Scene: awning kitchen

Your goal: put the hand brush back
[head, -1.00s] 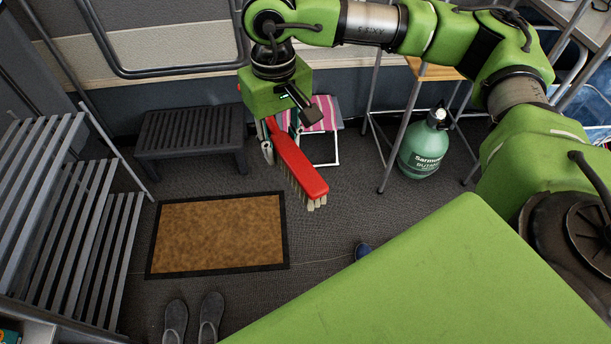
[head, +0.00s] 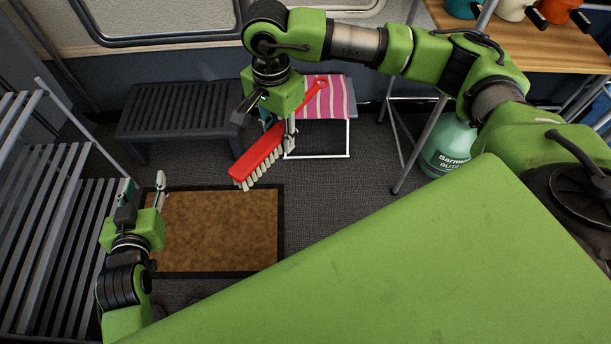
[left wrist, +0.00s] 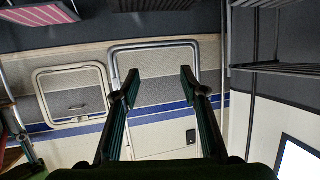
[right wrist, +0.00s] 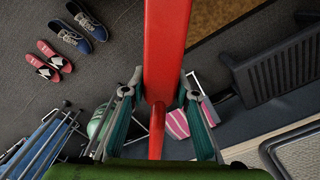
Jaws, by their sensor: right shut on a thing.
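The red hand brush (head: 257,154) with pale bristles is held in the air by my right gripper (head: 283,135). In the head view its bristle end points down and left, and its handle rises to the upper right past the gripper. In the right wrist view the red brush (right wrist: 166,50) runs between the two fingers of the right gripper (right wrist: 162,92). My left gripper (head: 143,190) is open and empty, over the left edge of the brown mat. In the left wrist view the left gripper's fingers (left wrist: 157,88) stand apart with nothing between them.
A brown doormat (head: 215,230) lies on the floor. A dark slatted step (head: 175,115) and a pink striped stool (head: 325,100) stand behind. Grey slatted shelving (head: 50,220) is at left. A green gas bottle (head: 447,145) stands under the wooden table (head: 530,40). Shoes (right wrist: 75,30) lie on the floor.

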